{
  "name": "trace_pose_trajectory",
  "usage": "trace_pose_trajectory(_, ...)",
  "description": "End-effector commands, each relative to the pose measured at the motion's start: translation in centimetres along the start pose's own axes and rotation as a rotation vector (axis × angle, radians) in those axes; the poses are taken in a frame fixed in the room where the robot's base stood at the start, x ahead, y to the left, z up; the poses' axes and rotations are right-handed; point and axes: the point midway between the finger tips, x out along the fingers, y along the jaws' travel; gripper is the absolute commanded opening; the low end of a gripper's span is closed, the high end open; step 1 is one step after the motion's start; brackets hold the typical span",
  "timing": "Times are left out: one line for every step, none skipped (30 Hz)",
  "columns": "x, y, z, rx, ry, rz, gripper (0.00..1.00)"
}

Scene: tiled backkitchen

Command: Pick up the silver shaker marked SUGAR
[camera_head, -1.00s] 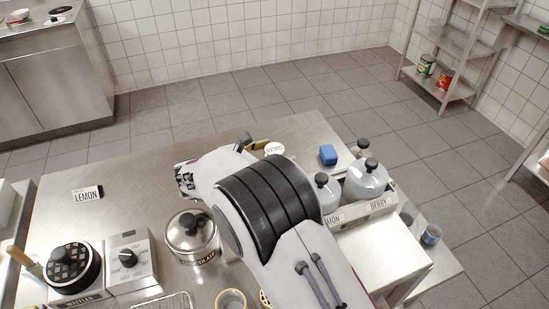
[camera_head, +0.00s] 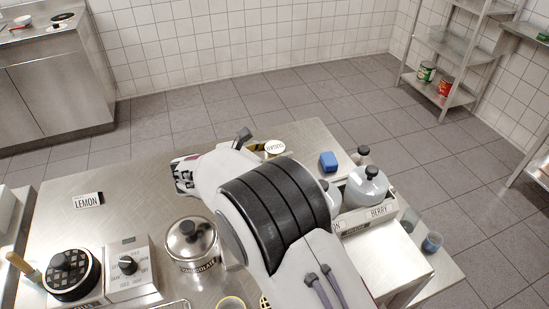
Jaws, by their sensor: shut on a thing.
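The SUGAR shaker shows only its round, pale top (camera_head: 274,148) with dark lettering, just beyond my arm, near the far edge of the steel counter (camera_head: 130,185). Its silver body is mostly hidden. My gripper (camera_head: 257,144) is largely hidden behind my own white and black arm. A dark finger part and a yellow and black part show beside the shaker's top. The gripper is shut on the shaker, which appears to be held a little above the counter.
A blue block (camera_head: 328,162) lies right of the shaker. A rack (camera_head: 352,228) of dispensers, one marked BERRY, stands at the right. A lidded pot (camera_head: 190,240), a waffle iron (camera_head: 70,272), a dial box (camera_head: 130,268) and a LEMON sign (camera_head: 87,201) are at the left.

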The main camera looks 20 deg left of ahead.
Motion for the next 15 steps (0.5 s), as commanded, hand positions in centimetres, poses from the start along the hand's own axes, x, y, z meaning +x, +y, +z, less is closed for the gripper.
trace_pose_trajectory(-0.3,0.0,0.9,0.004,-0.001,0.001,0.13)
trace_pose_trajectory(-0.5,0.0,1.3,0.004,-0.001,0.001,0.13)
trace_pose_trajectory(-0.8,0.0,1.9,0.004,-0.001,0.001,0.13)
trace_pose_trajectory(-0.9,0.0,2.3,0.003,-0.002,0.001,0.13)
trace_pose_trajectory(-1.1,0.0,2.7,0.004,-0.002,0.001,0.13)
trace_pose_trajectory(-1.3,0.0,3.3,0.004,-0.002,0.001,0.13)
trace_pose_trajectory(-1.5,0.0,3.6,0.003,-0.002,0.001,0.13)
trace_pose_trajectory(-1.6,0.0,4.0,0.003,-0.002,0.0,0.13)
trace_pose_trajectory(-1.8,0.0,4.4,0.003,-0.001,0.0,0.13)
trace_pose_trajectory(-1.9,0.0,4.7,0.003,-0.001,0.0,0.13)
trace_pose_trajectory(-2.1,0.0,5.0,0.002,-0.001,0.0,0.13)
trace_pose_trajectory(-2.2,0.0,5.4,0.002,-0.001,0.0,0.13)
trace_pose_trajectory(-2.3,0.0,5.6,0.002,-0.001,0.0,0.13)
trace_pose_trajectory(-2.4,0.0,5.8,0.002,-0.001,0.001,0.13)
trace_pose_trajectory(-2.5,0.0,5.9,0.001,-0.001,0.001,0.13)
